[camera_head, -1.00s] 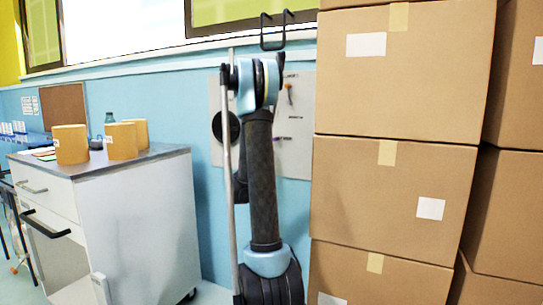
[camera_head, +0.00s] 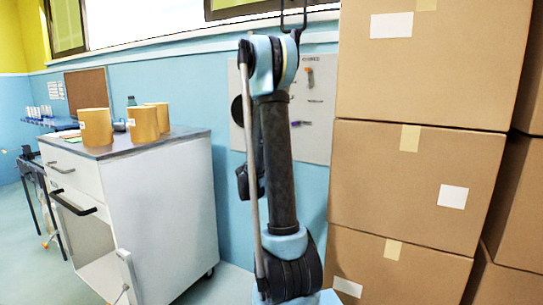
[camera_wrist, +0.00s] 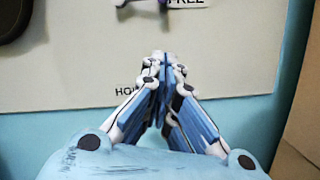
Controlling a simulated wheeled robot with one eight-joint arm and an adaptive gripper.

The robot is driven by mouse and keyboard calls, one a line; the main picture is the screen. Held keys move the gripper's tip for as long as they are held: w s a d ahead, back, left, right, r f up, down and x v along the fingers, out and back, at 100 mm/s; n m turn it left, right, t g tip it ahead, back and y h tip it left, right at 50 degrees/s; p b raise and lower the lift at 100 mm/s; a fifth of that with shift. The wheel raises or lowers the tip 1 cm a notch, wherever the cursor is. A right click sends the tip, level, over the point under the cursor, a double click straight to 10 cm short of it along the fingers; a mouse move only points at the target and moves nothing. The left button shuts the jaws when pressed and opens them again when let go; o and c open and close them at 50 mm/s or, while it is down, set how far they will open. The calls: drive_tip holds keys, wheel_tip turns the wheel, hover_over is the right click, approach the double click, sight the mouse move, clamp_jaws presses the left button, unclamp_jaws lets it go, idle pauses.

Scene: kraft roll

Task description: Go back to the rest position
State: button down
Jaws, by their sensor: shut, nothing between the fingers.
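My gripper (camera_wrist: 163,62) shows in the wrist view with its fingertips together and nothing between them. It points toward a pale wall board with dark lettering and appears apart from it. In the head view my arm stands folded upright in the middle, and the gripper itself cannot be made out there. Kraft rolls (camera_head: 95,127) stand upright on the dark top of a white cabinet (camera_head: 165,215), left of my arm.
Tall stacks of cardboard boxes (camera_head: 420,70) rise close on the right of my arm. The pale board (camera_head: 315,120) hangs on the blue wall behind it. A cabinet door or panel stands open at the front left. Floor shows clear at the far left.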

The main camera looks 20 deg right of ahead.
drive_tip(key=s+d+f+m+g+y, duration=0.1)
drive_tip(key=s+f+m+g+y, duration=0.25)
drive_tip(key=s+m, duration=0.5)
drive_tip(key=s+f+m+g+y, duration=0.2)
drive_tip(key=s+f+m+g, duration=0.25)
drive_tip(key=s, duration=0.65)
drive_tip(key=s+a+f+m+g+y, duration=0.1)
drive_tip(key=s+a+f+m+y, duration=0.3)
drive_tip(key=s+a, duration=0.4)
drive_tip(key=s+a+f+m+g+y, duration=0.2)
drive_tip(key=s+a+f+m+y, duration=0.3)
drive_tip(key=s+a, duration=0.4)
drive_tip(key=s+f+y, duration=0.1)
drive_tip(key=s+f, duration=0.1)
drive_tip(key=s, duration=0.2)
drive_tip(key=shift+s+m, duration=0.25)
drive_tip(key=shift+m, duration=0.05)
drive_tip(key=shift+a, duration=0.1)
drive_tip(key=shift+w+f+g, duration=0.2)
drive_tip(key=shift+w+g, duration=0.1)
drive_tip(key=shift+w, duration=0.2)
